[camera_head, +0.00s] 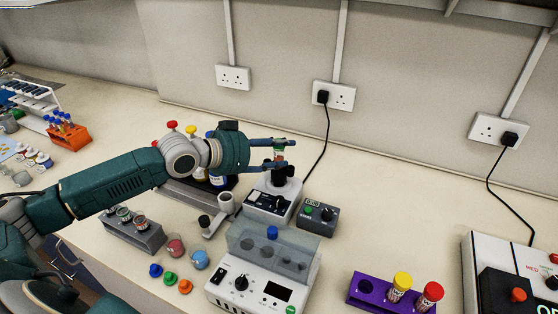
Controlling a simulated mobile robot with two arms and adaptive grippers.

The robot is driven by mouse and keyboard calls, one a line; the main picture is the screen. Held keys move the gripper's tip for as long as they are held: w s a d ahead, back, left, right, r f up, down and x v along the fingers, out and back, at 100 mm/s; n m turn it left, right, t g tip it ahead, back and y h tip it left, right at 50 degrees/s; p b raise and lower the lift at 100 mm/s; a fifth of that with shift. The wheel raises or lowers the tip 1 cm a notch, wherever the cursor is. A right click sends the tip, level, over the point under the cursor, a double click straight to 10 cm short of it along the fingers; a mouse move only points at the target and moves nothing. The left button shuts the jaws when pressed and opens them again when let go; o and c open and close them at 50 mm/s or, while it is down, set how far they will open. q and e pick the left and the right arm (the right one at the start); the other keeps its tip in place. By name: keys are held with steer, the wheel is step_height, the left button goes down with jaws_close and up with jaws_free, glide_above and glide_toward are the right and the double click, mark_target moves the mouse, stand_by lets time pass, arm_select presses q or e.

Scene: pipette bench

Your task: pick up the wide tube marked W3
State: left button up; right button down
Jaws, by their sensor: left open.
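A tube with a green and reddish look (279,151) stands upright over the dark cup of a small mixer (268,201). I cannot read a W3 mark on it or on any tube. My left gripper (284,153) reaches in from the left, with its two fingers pointing right. The fingers are apart, one on the far side and one on the near side of this tube; I cannot tell whether either touches it. Several wide tubes (140,222) sit in a grey rack (149,241) below my left arm. My right gripper is not in view.
A grey machine with a clear lid (272,247) stands in front of the mixer, and a small control box (317,217) beside it. A purple rack (361,300) holds yellow-capped and red-capped tubes. Coloured caps (170,278) and two small beakers (200,260) lie nearby. Bench right of the control box is clear.

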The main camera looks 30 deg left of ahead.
arm_select(q)
steer(key=shift+w+d+f, duration=0.15)
steer(key=shift+w+d, duration=0.1)
steer(key=shift+w, duration=0.05)
